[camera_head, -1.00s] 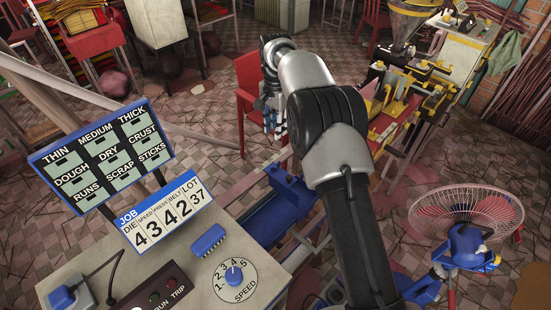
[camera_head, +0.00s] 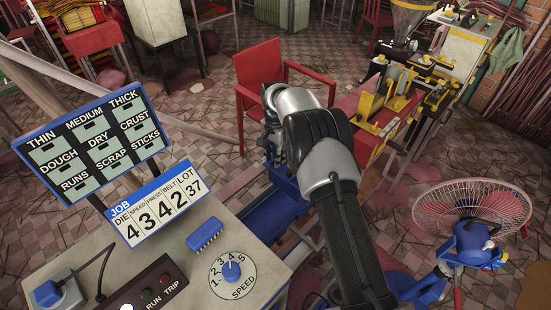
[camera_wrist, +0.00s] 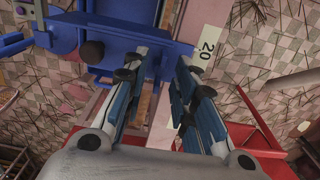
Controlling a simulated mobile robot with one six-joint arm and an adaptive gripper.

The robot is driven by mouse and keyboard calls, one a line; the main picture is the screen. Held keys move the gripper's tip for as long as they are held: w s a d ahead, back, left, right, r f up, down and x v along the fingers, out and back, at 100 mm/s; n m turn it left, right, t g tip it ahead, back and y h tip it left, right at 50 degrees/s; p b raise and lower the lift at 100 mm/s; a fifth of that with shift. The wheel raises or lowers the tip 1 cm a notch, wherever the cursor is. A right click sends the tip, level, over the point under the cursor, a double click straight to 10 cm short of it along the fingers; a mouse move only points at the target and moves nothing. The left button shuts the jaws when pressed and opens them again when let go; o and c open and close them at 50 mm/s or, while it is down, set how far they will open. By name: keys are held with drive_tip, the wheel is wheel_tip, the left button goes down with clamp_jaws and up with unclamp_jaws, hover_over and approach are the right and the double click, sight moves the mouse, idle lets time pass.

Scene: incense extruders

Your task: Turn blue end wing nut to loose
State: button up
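In the wrist view, blue machine parts (camera_wrist: 70,12) fill the upper left, with a dark round knob (camera_wrist: 92,52) on them. I cannot make out a wing nut for certain. The left finger is close to the blue parts; contact cannot be told. In the head view, my arm covers most of the gripper, above a low blue machine body (camera_head: 272,214) that is partly hidden.
A red chair (camera_head: 262,66) stands behind my arm. A control desk (camera_head: 190,262) with a speed dial is at lower left, and a caged fan (camera_head: 470,212) at right. Tiled floor shows between them.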

drive_tip(key=shift+f, duration=0.25)
drive_tip(key=shift+c, duration=0.5)
clamp_jaws()
